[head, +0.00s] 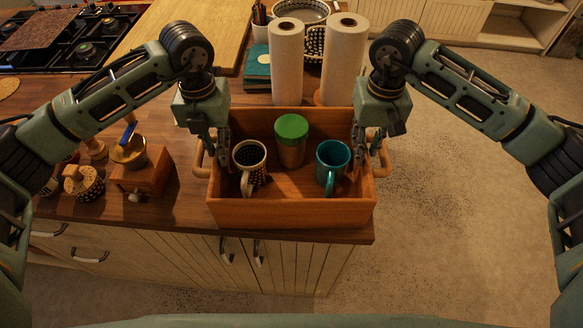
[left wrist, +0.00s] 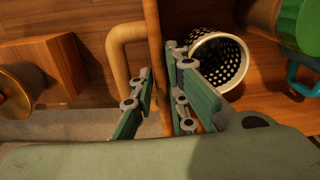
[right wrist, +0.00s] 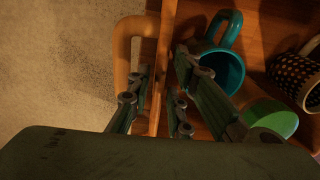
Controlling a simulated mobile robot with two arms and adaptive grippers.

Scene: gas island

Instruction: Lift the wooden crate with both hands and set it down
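The wooden crate (head: 290,213) sits upright at the front right end of the counter. It holds a dotted mug (head: 249,157), a green-lidded jar (head: 291,140) and a teal mug (head: 332,165). My left gripper (head: 222,160) is shut on the crate's left side wall, one finger inside and one outside, beside the left handle (left wrist: 118,48). My right gripper (head: 367,155) is shut the same way on the right wall, beside the right handle (right wrist: 124,55). The wrist views show the wall between the fingers; the exact contact is partly hidden.
Two paper rolls (head: 286,62) (head: 343,60) stand close behind the crate. A wooden grinder (head: 140,170) and small jars stand to its left. The counter's front edge (head: 300,237) is close to the crate. Open floor (head: 450,200) lies to the right.

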